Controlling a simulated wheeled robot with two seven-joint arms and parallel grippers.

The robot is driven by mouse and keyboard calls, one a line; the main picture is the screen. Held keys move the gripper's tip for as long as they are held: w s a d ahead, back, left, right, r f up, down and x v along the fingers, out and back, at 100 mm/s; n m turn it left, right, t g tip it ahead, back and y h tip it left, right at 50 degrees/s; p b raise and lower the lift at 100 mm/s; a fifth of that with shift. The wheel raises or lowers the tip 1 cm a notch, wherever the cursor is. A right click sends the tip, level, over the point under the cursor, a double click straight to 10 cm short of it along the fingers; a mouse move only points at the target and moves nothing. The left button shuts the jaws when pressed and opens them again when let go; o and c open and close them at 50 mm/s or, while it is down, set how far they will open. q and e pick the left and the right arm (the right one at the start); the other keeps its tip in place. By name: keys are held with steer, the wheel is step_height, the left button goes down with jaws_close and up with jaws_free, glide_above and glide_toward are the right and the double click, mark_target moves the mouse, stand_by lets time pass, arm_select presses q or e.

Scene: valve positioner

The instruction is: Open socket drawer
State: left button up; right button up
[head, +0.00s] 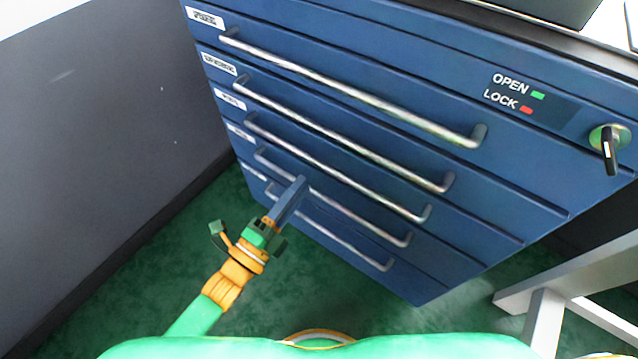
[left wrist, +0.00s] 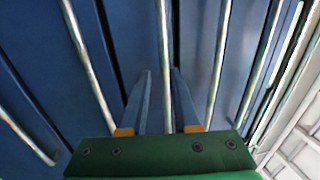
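A blue cabinet (head: 480,215) holds several stacked drawers, each with a long silver bar handle and a small white label at its left end. The label print is too small to read, so I cannot tell which is the socket drawer. My left gripper (head: 300,184) reaches to the fourth handle from the top (head: 362,217), near its left part. In the left wrist view, the two blue fingers (left wrist: 162,74) are apart, with a handle bar (left wrist: 163,35) running between them. I cannot tell whether they touch it. The drawers look closed. My right gripper is not in view.
A key-like lock knob (head: 608,150) sits at the cabinet's upper right, beside OPEN and LOCK markings with green and red marks. A grey wall or panel (head: 100,110) stands at left. A light metal frame (head: 575,285) is at right. Green floor (head: 130,270) lies in front.

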mark_target(319, 161)
arm_select(q)
steer(key=x, duration=0.7)
steer(key=shift+s+r, duration=0.1)
steer(key=shift+r, duration=0.25)
jaws_close()
stand_by(0.9)
